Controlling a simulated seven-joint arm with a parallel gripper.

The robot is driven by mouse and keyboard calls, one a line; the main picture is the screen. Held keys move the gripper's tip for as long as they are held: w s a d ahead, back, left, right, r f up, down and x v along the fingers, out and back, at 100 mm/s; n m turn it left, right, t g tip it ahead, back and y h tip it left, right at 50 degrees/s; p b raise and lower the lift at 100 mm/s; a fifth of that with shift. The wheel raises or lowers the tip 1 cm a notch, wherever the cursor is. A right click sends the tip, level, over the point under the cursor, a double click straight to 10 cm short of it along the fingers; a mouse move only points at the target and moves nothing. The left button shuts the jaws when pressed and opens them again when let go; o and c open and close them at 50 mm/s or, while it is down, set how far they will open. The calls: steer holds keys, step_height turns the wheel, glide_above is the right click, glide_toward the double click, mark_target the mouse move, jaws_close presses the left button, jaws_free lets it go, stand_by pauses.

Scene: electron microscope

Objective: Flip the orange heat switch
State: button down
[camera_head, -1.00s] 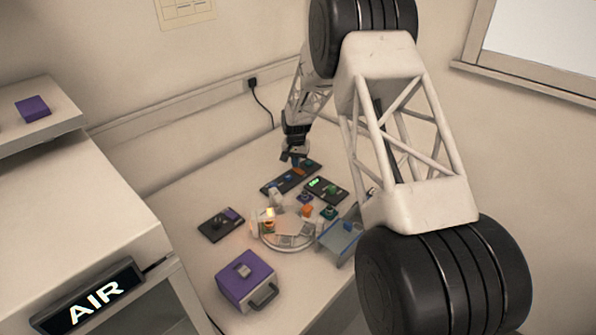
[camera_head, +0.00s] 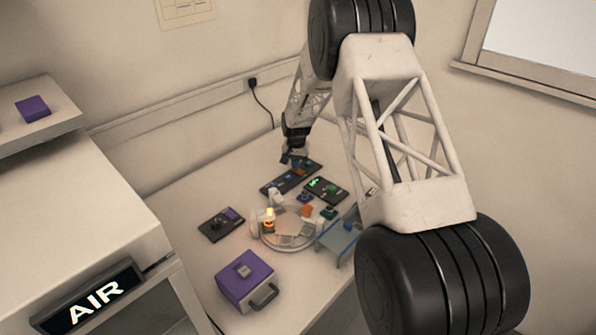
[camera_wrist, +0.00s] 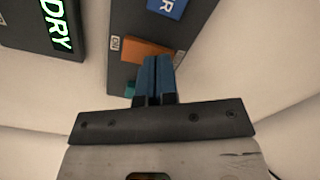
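The orange heat switch (camera_wrist: 147,50) shows in the wrist view as an orange rocker on a dark panel (camera_wrist: 122,75), next to a small "ON" label. My gripper (camera_wrist: 157,62) has its two blue fingertips side by side, with only a thin seam between them and nothing seen held. The fingertips overlap the lower edge of the orange switch; I cannot tell whether they touch it.
A dark box with a green "DRY" display (camera_wrist: 58,22) lies beside the panel. A round pale stage (camera_head: 290,243) with a glowing orange lamp (camera_head: 269,222), a purple box (camera_head: 246,280) and a small dark panel (camera_head: 212,229) stand nearer.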

stand_by(0.4)
steer(key=shift+r, duration=3.3)
steer(key=shift+r, duration=0.15)
